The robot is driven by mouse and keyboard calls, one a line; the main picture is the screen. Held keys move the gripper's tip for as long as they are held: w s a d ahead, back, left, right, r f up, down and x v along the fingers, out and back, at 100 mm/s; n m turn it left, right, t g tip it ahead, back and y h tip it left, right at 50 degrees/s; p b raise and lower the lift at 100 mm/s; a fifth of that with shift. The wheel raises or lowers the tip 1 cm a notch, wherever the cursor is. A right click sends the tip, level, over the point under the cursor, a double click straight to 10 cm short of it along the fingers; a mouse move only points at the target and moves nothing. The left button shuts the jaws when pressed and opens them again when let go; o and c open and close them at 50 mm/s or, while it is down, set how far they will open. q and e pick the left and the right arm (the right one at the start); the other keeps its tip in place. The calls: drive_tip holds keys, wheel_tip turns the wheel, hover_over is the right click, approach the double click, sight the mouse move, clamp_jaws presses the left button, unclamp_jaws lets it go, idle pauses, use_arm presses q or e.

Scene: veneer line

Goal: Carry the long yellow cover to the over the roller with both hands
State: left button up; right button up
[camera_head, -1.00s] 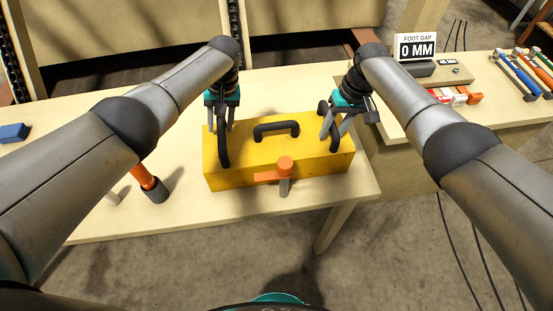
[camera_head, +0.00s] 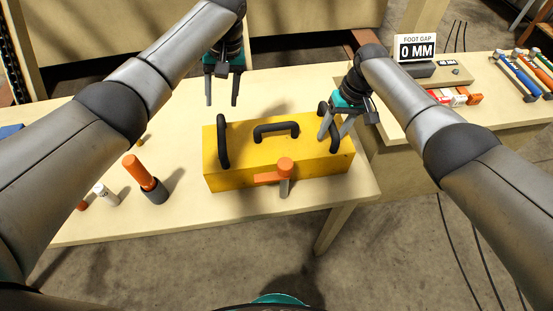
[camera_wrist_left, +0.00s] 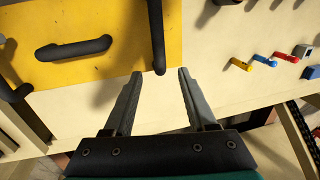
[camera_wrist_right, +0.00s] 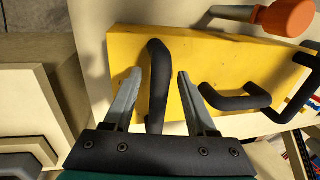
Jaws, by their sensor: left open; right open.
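The long yellow cover (camera_head: 290,152) rests on the light wooden table, with a black handle at each end and one in the middle of its top. My left gripper (camera_head: 222,103) is open and empty, raised behind the cover's left end handle (camera_head: 223,141). In the left wrist view that handle (camera_wrist_left: 157,40) lies beyond the gap between the fingertips. My right gripper (camera_head: 338,136) is open at the right end handle (camera_head: 325,116). In the right wrist view its fingers stand either side of this handle (camera_wrist_right: 158,85). The roller is not recognisable in view.
An orange and dark cylinder (camera_head: 145,180) and a small white bottle (camera_head: 106,195) stand left on the table. A gap display (camera_head: 417,49) and hammers (camera_head: 515,76) lie on the right bench.

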drive_tip(key=shift+r, duration=0.1)
use_arm(q)
drive_tip(key=shift+d+r, duration=0.2)
drive_tip(key=shift+r, duration=0.8)
use_arm(e)
wheel_tip(320, 180, up, 12)
drive_tip(key=d, duration=0.2)
drive_tip(key=shift+w+d+f, duration=0.15)
drive_tip(key=shift+w+f, duration=0.05)
drive_tip(key=shift+w, duration=0.1)
